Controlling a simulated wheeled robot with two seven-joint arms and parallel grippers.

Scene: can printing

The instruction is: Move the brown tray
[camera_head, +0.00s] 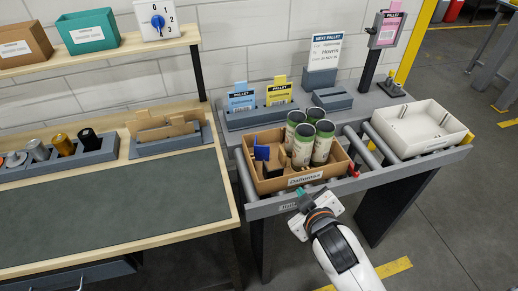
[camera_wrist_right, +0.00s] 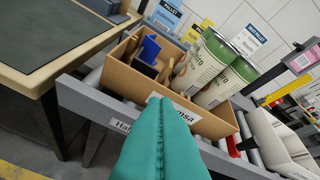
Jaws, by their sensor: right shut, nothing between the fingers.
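The brown tray (camera_head: 262,188) sits on the left part of the roller conveyor. It holds several green-and-white cans (camera_head: 322,141) standing upright, and a blue piece (camera_head: 262,153) with brown dividers at its left. A white label (camera_head: 305,179) is on its front wall. In the right wrist view the tray (camera_wrist_right: 137,83) fills the upper middle, its label partly hidden behind my fingers. My right gripper (camera_head: 300,193) is just in front of the tray's front wall, its teal fingers (camera_wrist_right: 160,110) shut and empty. I cannot tell whether they touch the tray. My left gripper is out of view.
A white tray (camera_head: 440,143) stands at the conveyor's right end, with bare rollers (camera_head: 365,150) between the trays. A red piece (camera_head: 354,170) is at the brown tray's right side. Pallet cards (camera_head: 279,94) stand behind it. A workbench (camera_head: 110,215) is at the left.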

